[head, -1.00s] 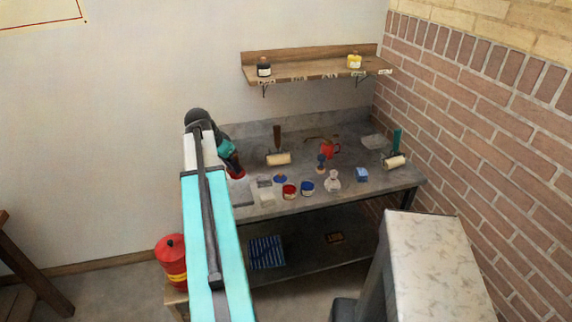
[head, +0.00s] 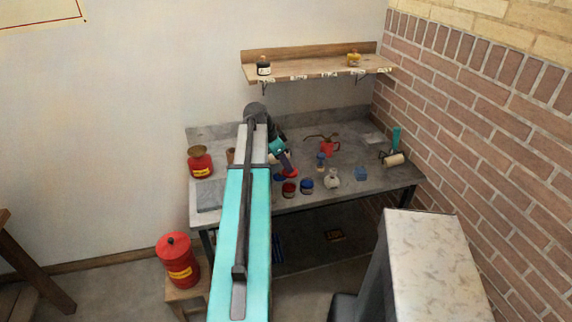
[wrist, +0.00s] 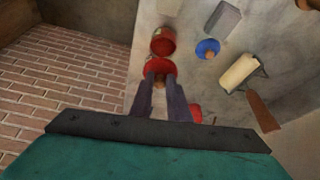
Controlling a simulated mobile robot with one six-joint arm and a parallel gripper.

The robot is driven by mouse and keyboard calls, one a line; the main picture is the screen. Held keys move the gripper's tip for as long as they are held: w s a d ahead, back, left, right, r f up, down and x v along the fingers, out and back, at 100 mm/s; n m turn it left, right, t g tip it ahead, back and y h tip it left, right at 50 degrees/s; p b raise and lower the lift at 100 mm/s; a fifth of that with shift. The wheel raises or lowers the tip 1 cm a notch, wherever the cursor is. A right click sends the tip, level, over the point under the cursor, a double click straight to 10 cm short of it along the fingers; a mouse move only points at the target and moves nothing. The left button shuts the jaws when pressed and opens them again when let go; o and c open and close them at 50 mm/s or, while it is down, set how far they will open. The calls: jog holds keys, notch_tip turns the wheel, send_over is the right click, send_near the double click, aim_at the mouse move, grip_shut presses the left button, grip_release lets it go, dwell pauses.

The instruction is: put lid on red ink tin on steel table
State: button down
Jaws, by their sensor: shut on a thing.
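My gripper (wrist: 161,82) is shut on the wooden knob of a red lid (wrist: 160,66). In the head view my gripper (head: 287,164) holds the red lid (head: 290,173) low over the steel table (head: 230,205). The open red ink tin (head: 290,189) stands just in front of the lid there. In the wrist view the red ink tin (wrist: 163,43) lies just beyond the lid, its inside showing. The lid looks beside the tin rather than over it; its exact height is unclear.
A roller (wrist: 239,71) lies nearby.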

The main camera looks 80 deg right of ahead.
jog(key=shift+f, duration=0.2)
jog(key=shift+f+b, duration=1.65)
jog(key=shift+f, duration=1.35)
jog(key=shift+w+a, duration=0.1)
jog(key=shift+w, duration=0.05)
jog(key=shift+f+b, duration=0.15)
jog(key=shift+b, duration=0.25)
dwell(0.9)
dwell(0.4)
jog(key=c, duration=1.1)
grip_release()
